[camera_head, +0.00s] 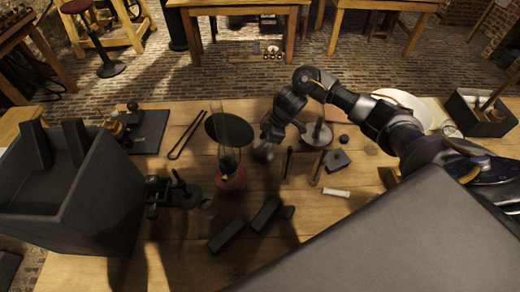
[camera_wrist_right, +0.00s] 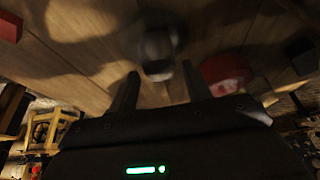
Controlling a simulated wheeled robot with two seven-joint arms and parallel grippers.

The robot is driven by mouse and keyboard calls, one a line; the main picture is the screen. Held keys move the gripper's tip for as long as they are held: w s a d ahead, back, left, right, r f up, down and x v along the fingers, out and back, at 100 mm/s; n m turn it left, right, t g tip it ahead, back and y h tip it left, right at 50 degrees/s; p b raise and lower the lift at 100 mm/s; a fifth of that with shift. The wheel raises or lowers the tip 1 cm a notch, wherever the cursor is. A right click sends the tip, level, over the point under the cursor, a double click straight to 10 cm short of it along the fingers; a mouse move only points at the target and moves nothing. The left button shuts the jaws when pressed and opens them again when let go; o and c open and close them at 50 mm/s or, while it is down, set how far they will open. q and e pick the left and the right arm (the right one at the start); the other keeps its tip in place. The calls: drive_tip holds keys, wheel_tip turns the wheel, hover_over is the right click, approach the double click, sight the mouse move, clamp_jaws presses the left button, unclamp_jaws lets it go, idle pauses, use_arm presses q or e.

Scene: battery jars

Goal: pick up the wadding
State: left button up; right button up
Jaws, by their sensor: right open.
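A grey, rounded lump (camera_head: 263,152), which looks like the wadding, is on the wooden table just under my right gripper (camera_head: 272,132); it is blurred. In the right wrist view the same lump (camera_wrist_right: 157,45) lies ahead of the fingertips, roughly midway between them. The two fingers of my right gripper (camera_wrist_right: 159,76) are apart, with nothing held between them. I cannot tell whether the lump touches the table everywhere or how deep it sits. My left gripper is not clearly made out in the head view.
A lamp with a red base (camera_head: 231,181) and glass chimney stands just left of my right gripper. Black bars (camera_head: 226,235) lie nearer. A grey box-like shape (camera_head: 95,210) fills the left.

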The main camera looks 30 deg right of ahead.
sight(260, 145)
drive_tip(key=shift+a+f, duration=0.2)
drive_tip(key=x, duration=0.2)
drive_tip(key=p+x, duration=0.1)
drive_tip(key=x, duration=0.1)
drive_tip(key=shift+w+a+f, duration=0.15)
drive_tip(key=shift+w+f, duration=0.1)
drive_tip(key=c, duration=0.8)
drive_tip(key=shift+r, duration=0.15)
